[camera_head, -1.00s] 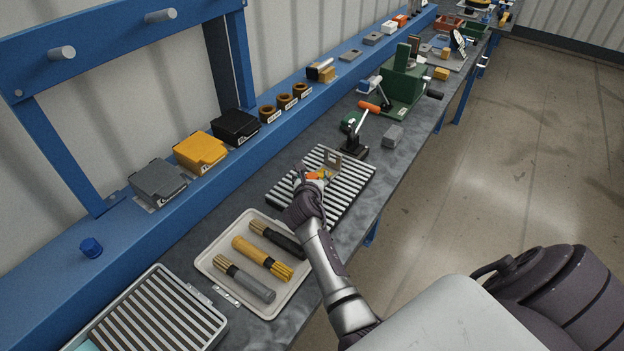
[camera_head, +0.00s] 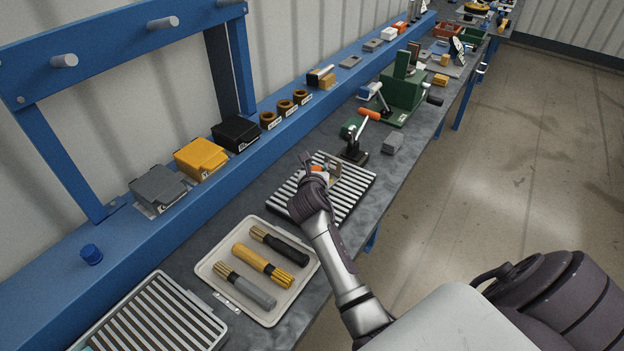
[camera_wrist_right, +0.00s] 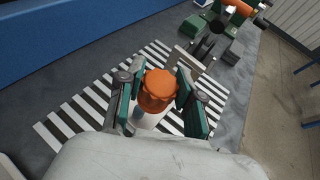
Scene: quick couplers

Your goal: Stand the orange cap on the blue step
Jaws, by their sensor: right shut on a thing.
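The orange cap (camera_wrist_right: 160,86) sits between the two green-padded fingers of my right gripper (camera_wrist_right: 158,95) in the right wrist view. The gripper is shut on it, above the striped rack. Part of a pale and bluish piece shows below the cap; whether they are joined I cannot tell. In the head view only a bit of the orange cap (camera_head: 317,169) shows past my right gripper (camera_head: 312,167). The blue step (camera_head: 215,187) is the long raised ledge behind the grey worktop. It lies left of the gripper in the head view. My left gripper is out of view.
The step carries a blue cap (camera_head: 91,254), grey, yellow (camera_head: 201,158) and black boxes, and brown rings (camera_head: 284,107). Bare ledge lies between the blue cap and grey box. A metal bracket (camera_head: 334,168) stands on the striped rack (camera_head: 352,191). A brush tray (camera_head: 210,266) is nearer.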

